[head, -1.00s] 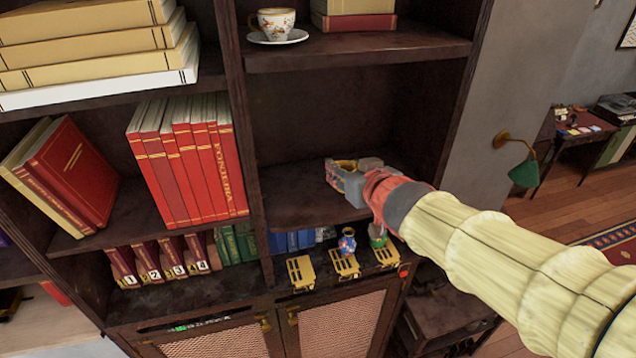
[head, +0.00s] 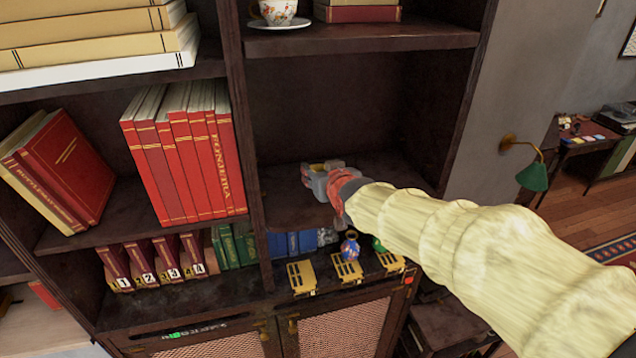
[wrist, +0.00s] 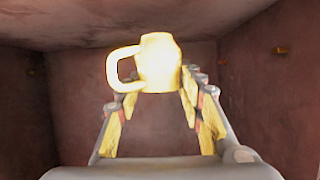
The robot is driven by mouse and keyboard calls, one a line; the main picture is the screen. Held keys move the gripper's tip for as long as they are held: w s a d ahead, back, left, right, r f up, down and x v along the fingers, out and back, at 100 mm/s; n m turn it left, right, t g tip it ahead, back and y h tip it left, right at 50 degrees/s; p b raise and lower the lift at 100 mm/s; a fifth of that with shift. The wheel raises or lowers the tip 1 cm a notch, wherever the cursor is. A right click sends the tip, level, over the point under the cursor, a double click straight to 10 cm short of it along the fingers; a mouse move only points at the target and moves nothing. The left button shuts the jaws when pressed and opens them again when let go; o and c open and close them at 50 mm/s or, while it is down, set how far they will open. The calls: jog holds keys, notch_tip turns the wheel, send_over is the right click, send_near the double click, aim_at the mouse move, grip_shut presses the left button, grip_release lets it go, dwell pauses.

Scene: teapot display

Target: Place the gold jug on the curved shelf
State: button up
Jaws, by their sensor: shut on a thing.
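The gold jug (wrist: 160,62) shows in the wrist view, bright yellow, upright, with its handle to the left. It sits between the fingertips of my gripper (wrist: 155,88), which is shut on it. In the head view my gripper (head: 318,178) is inside the middle right compartment, over the curved shelf (head: 285,208). I cannot tell whether the jug touches the shelf.
Below the curved shelf, a blue vase (head: 350,246) stands among yellow stands (head: 301,276). Red books (head: 185,150) fill the compartment to the left. A cup (head: 277,12) stands on the shelf above. The compartment around my gripper looks otherwise empty.

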jog(key=shift+w+a+f+p, duration=0.15)
jog(key=shift+f+p, duration=0.15)
jog(key=shift+f, duration=1.5)
jog(key=shift+f, duration=0.15)
jog(key=o, duration=1.3)
jog(key=shift+r, duration=0.2)
